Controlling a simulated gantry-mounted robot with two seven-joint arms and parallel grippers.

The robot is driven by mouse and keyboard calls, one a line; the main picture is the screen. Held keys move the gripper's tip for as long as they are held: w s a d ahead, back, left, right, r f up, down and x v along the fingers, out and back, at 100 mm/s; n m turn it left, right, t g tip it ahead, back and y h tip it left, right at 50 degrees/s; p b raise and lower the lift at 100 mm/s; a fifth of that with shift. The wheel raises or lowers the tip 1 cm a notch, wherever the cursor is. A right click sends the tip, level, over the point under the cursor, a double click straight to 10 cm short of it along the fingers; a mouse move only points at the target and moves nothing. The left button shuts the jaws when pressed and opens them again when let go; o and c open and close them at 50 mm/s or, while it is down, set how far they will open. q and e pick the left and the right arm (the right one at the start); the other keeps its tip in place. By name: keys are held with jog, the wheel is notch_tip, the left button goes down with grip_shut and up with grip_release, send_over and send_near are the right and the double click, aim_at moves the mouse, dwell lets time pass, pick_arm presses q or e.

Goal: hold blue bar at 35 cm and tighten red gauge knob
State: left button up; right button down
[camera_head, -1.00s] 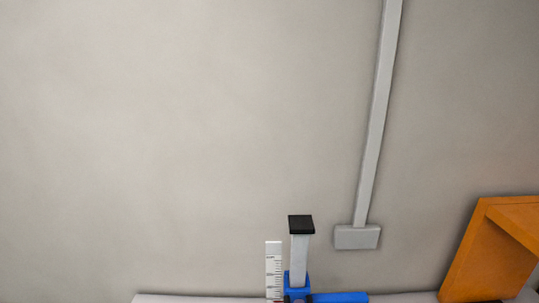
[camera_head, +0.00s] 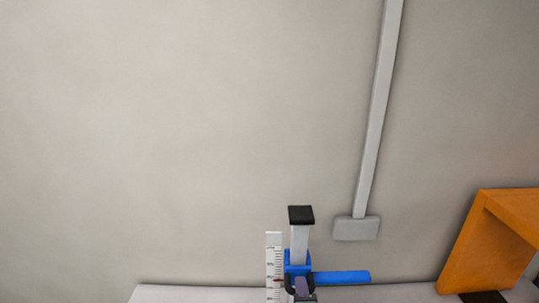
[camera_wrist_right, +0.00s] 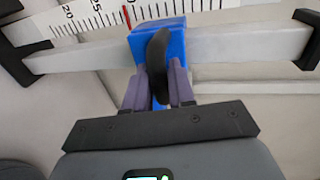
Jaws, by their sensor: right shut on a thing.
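The blue bar (camera_head: 340,277) sticks out to the right from a blue carriage (camera_head: 306,262) on an upright grey post with a black cap (camera_head: 300,215). A white scale (camera_head: 273,262) stands left of the post, with a red mark (camera_head: 279,281). In the wrist view the red mark (camera_wrist_right: 126,15) sits near the 30 line on the scale, beside the carriage (camera_wrist_right: 173,36). My right gripper (camera_head: 303,286) is at the carriage; its purple fingers (camera_wrist_right: 158,80) are shut on a dark knob (camera_wrist_right: 159,58) in front of the carriage. The knob looks black. My left gripper is not in view.
An orange frame (camera_head: 480,240) stands at the right. A grey conduit (camera_head: 375,120) runs down the wall to a grey box (camera_head: 356,228) behind. The pale ledge (camera_head: 200,294) left of the scale looks clear.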

jog(key=shift+r, duration=0.25)
